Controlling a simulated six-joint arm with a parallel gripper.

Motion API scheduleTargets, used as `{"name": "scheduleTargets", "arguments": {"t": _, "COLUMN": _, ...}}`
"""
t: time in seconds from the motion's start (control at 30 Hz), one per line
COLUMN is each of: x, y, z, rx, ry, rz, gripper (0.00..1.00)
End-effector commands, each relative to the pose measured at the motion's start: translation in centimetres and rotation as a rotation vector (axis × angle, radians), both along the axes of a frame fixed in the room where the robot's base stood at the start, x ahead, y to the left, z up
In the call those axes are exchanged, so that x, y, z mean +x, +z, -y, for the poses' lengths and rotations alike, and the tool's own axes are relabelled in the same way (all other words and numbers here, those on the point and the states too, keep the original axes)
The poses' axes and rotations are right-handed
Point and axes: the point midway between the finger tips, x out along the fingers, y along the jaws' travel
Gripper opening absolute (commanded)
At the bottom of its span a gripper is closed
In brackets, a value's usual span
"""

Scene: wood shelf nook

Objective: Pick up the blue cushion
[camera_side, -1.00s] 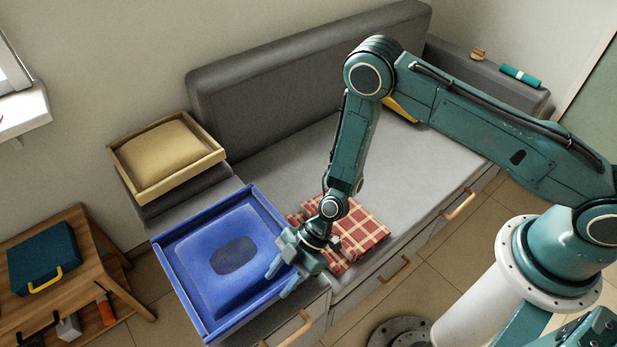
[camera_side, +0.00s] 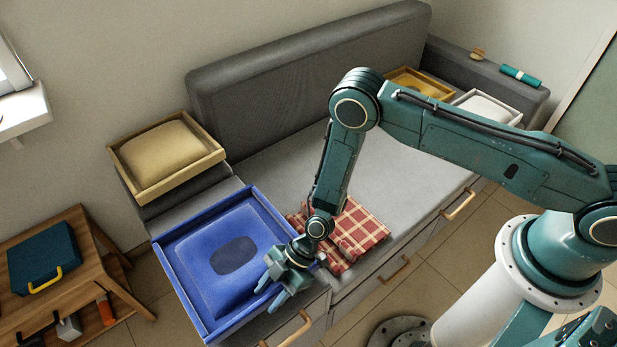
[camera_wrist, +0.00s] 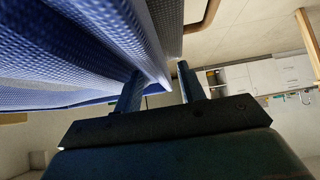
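The blue cushion (camera_side: 212,287) lies in a blue tray (camera_side: 168,262) on the left arm of the grey sofa. A dark oval patch marks its middle. My gripper (camera_side: 271,291) is at the tray's right side, near the front corner, pointing down and left. Its two fingers are apart, and it is open. In the wrist view, blue woven surfaces (camera_wrist: 60,45) fill the upper left, and a blue edge runs between the two fingers (camera_wrist: 160,85). I cannot tell whether the fingers touch it. I see no cushion between them.
A red plaid blanket (camera_side: 358,232) lies on the seat right behind my gripper. A yellow cushion in a tan tray (camera_side: 122,153) stands behind the blue tray. More trays, one ochre (camera_side: 405,78) and one white (camera_side: 489,106), are at the far right.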

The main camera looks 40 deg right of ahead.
Motion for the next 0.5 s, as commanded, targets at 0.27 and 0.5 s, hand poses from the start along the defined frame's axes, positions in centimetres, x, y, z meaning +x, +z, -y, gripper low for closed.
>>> {"name": "scheduleTargets", "arguments": {"t": 0.27, "x": 0.01, "y": 0.03, "z": 0.01, "rx": 0.000, "ry": 0.000, "rz": 0.000, "gripper": 0.30}}
{"name": "scheduleTargets", "arguments": {"t": 0.5, "x": 0.00, "y": 0.04, "z": 0.01, "rx": 0.000, "ry": 0.000, "rz": 0.000, "gripper": 0.00}}
